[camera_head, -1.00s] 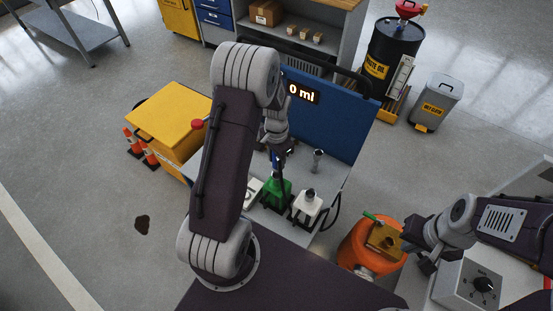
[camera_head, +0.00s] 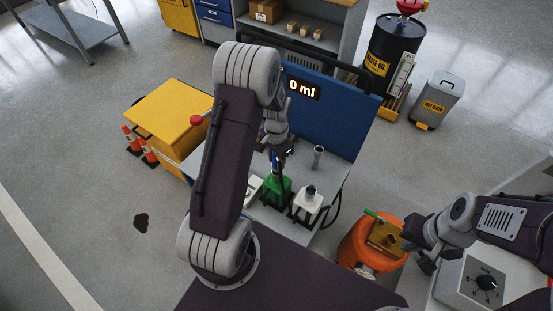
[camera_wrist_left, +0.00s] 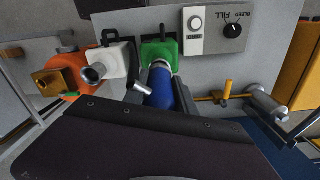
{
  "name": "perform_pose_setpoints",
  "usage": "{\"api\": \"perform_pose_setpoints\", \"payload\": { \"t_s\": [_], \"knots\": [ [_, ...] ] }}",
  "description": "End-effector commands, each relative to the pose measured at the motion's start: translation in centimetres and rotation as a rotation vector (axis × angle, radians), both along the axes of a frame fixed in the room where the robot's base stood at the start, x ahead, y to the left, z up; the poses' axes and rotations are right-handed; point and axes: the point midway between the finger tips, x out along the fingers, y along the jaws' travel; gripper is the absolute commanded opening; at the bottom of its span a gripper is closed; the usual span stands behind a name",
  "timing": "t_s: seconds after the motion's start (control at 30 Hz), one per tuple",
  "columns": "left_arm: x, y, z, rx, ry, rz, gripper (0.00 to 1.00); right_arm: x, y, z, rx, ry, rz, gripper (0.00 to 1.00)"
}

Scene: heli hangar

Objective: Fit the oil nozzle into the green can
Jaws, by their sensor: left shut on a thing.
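The green can (camera_head: 278,191) stands on the grey bench; it also shows in the left wrist view (camera_wrist_left: 158,49). My left gripper (camera_head: 279,157) is over the can, and its fingers (camera_wrist_left: 159,96) are shut on the blue oil nozzle (camera_wrist_left: 160,86). The nozzle's front end is at the can's mouth in the left wrist view. I cannot tell whether it is inside or just in front of the opening. In the head view my arm hides part of the nozzle. My right gripper (camera_head: 421,249) is at the right, beside the orange drum, and its finger gap is unclear.
A white can (camera_head: 310,203) stands right of the green can. A control box (camera_wrist_left: 213,27) with a knob is beside the green can. A metal spout (camera_head: 318,157) is farther back on the bench, before the blue panel (camera_head: 335,115) reading 0 ml. An orange drum (camera_head: 360,243) stands right.

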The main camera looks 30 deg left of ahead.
Motion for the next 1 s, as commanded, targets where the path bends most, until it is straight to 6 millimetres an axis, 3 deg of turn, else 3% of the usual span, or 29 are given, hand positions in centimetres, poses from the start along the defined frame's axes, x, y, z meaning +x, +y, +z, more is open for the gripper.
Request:
{"api": "perform_pose_setpoints", "payload": {
  "t_s": [0.67, 0.7, 0.77, 1.0],
  "knots": [
    [0.0, 0.0, -2.1, 0.001, -0.001, 0.0, 0.0, 0.0, 0.0, -1.5, 0.0, 0.0, 0.0, 0.0],
    [0.1, 0.0, -2.0, 0.0, -0.002, 0.0, 0.4, 0.0, 0.0, -1.4, 0.0, 0.0, 0.0, 0.0],
    [0.1, 0.0, -2.0, 0.0, -0.002, 0.0, 0.57, 0.0, 0.0, -1.4, 0.0, 0.0, 0.0, 0.0],
    [0.0, 0.0, -2.0, 0.001, -0.001, 0.0, 0.58, 0.0, 0.0, -1.4, 0.0, 0.0, 0.0, 0.0]
  ]
}}
